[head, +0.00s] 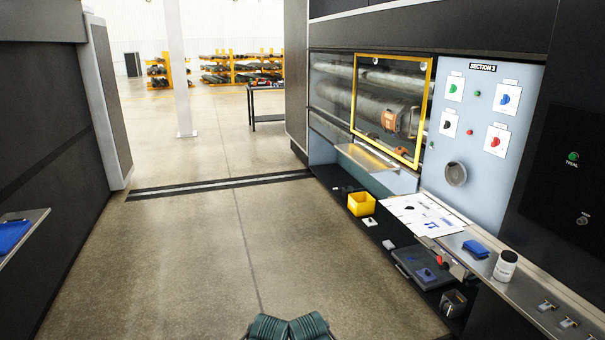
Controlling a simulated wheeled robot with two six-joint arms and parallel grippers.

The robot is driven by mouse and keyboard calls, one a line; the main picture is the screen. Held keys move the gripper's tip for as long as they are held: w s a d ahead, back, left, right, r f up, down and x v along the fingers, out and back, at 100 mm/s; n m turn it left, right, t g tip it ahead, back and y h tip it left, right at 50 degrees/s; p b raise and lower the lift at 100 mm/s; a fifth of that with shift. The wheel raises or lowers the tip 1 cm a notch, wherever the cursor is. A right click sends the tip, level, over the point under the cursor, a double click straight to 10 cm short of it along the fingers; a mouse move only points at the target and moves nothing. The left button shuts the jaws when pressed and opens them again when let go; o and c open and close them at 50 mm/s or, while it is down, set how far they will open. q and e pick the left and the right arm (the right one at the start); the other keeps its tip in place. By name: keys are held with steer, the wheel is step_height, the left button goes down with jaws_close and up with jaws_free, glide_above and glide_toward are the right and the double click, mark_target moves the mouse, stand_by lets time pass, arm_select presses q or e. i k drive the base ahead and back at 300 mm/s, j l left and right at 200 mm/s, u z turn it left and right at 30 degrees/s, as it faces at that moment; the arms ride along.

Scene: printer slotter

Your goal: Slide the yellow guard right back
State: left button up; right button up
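The yellow guard (425,112) is an upright yellow frame around a see-through pane, on the machine front at the right in the head view. It covers the right part of a wide opening, and its right edge is close to the light blue control panel (476,128). Grey rollers (380,108) and an orange part (390,121) show through the pane. The left part of the opening lies outside the yellow frame. Neither of my grippers can be made out in the head view.
A metal ledge (366,157) runs below the guard. A yellow bin (361,204) stands on a low dark shelf. The floor (190,265) left of the machine is clear.

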mark_target(410, 58)
steer(key=i+j+u, duration=0.1)
steer(key=i, duration=0.55)
steer(key=i+z, duration=0.7)
steer(key=i+j+z, duration=0.1)
steer(key=i+z, duration=0.25)
steer(key=i+l+z, duration=0.15)
steer(key=i+z, duration=0.65)
steer(key=i, duration=0.15)
